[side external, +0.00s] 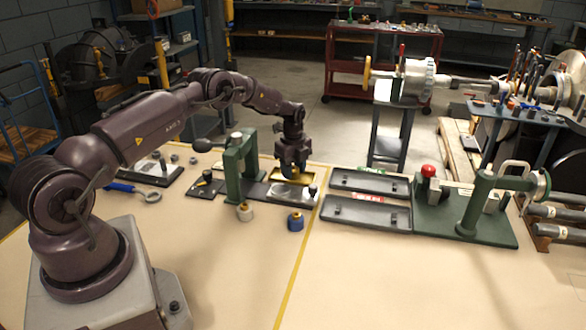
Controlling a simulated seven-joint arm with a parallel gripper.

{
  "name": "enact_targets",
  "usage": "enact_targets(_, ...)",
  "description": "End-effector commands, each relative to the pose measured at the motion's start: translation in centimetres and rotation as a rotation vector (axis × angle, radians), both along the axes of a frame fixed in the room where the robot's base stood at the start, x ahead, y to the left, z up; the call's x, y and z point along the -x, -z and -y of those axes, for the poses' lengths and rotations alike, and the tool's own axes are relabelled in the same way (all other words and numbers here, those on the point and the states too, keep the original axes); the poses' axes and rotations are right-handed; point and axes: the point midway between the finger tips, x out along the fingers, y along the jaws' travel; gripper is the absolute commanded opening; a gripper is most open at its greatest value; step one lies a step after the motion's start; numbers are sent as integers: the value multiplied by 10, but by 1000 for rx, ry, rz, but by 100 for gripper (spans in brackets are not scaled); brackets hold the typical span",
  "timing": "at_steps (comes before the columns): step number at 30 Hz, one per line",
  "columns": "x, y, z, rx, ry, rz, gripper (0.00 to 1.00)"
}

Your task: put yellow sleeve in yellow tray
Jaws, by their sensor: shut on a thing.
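My gripper (293,168) points down at the middle of the table, to the right of a green press-like stand (240,165). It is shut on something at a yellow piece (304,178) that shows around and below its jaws. The jaws hide much of this piece, and I cannot tell whether it is the yellow sleeve alone or what it rests on. A grey plate (290,194) lies just below it in the picture. No clearly yellow tray can be made out; two dark trays (367,213) lie to the right, the far one with a green label.
A cream piece (245,212) and a blue piece (296,222) stand in front of the gripper. A green fixture with a red knob (429,171) stands at right. A blue-handled tool (132,190) lies at left. The front table is clear.

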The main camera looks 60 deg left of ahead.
Motion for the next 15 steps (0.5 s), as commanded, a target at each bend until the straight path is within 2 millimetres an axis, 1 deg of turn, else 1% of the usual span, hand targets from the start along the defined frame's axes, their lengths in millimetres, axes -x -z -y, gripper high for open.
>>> enact_targets(1, 2, 12, 1, -1, 0, 3, 10)
enact_targets(2, 2, 12, 1, -1, 0, 2, 10)
enact_targets(3, 3, 13, 1, -1, 0, 1, 46)
enact_targets(5, 3, 13, 1, -1, 0, 0, 60)
enact_targets(6, 4, 13, 1, -1, 0, -2, 65)
enact_targets(15, 6, 13, 0, -1, 1, -10, 65)
